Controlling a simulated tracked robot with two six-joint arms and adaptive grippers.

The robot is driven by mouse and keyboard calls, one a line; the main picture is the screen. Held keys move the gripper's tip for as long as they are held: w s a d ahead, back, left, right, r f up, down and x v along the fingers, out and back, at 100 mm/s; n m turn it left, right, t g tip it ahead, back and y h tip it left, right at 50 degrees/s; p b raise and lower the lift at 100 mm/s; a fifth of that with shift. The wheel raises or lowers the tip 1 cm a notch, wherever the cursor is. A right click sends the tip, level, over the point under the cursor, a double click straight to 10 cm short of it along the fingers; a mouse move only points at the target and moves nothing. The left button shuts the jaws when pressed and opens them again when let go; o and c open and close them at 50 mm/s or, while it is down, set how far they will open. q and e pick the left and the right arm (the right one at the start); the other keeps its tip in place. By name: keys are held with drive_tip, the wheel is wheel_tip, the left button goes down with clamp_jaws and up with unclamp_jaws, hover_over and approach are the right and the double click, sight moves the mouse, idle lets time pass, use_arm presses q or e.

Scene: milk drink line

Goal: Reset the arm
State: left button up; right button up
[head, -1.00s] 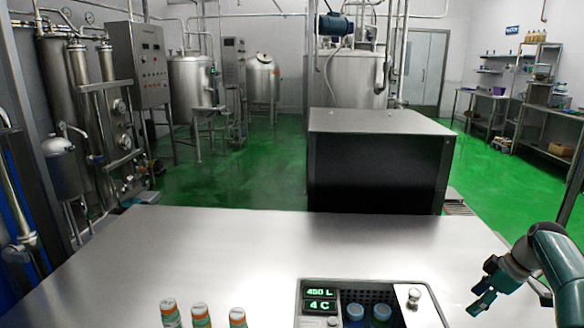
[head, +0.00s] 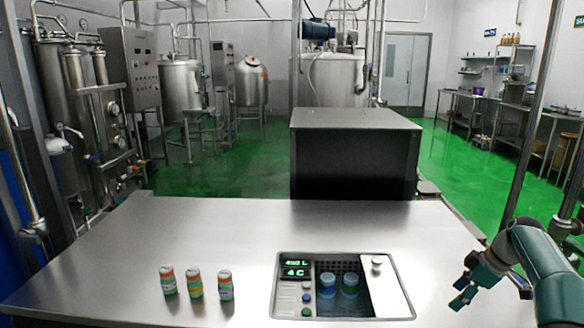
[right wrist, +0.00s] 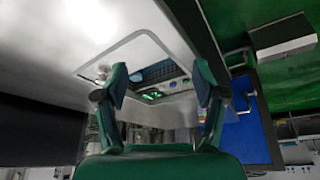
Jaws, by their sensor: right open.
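My right gripper (head: 465,291) is at the right side of the steel table (head: 200,230) in the head view, right of the cooler panel set in the tabletop. In the right wrist view its two fingers (right wrist: 162,85) are spread apart with nothing between them. The cooler unit (head: 392,293) shows beyond the fingers there. My left gripper is not in view.
Two blue-capped bottles (head: 338,283) are inside the cooler opening. A large dark box (head: 355,160) stands behind the table.

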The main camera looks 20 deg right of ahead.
drive_tip(key=a+f+n+g+y+p, duration=0.1)
drive_tip(key=a+f+g+p, duration=0.35)
drive_tip(key=a, duration=0.95)
drive_tip(key=a+f+n+g+y+p, duration=0.1)
drive_tip(key=a+f+y, duration=0.1)
drive_tip(key=a+f, duration=0.8)
drive_tip(key=s+a+f+m+p, duration=0.1)
drive_tip(key=s+a+f+m, duration=0.1)
drive_tip(key=s+a+m, duration=0.2)
drive_tip(key=s+a+f+m+t+h, duration=0.1)
drive_tip(key=s+a+f+m, duration=0.2)
drive_tip(key=s+a, duration=0.5)
drive_tip(key=s+a+f+m+t+p, duration=0.1)
drive_tip(key=s+a+m, duration=0.4)
drive_tip(key=s, duration=0.5)
drive_tip(key=shift+a+f+h+p, duration=0.4)
drive_tip(key=shift+a+f, duration=0.5)
drive_tip(key=shift+a, duration=0.2)
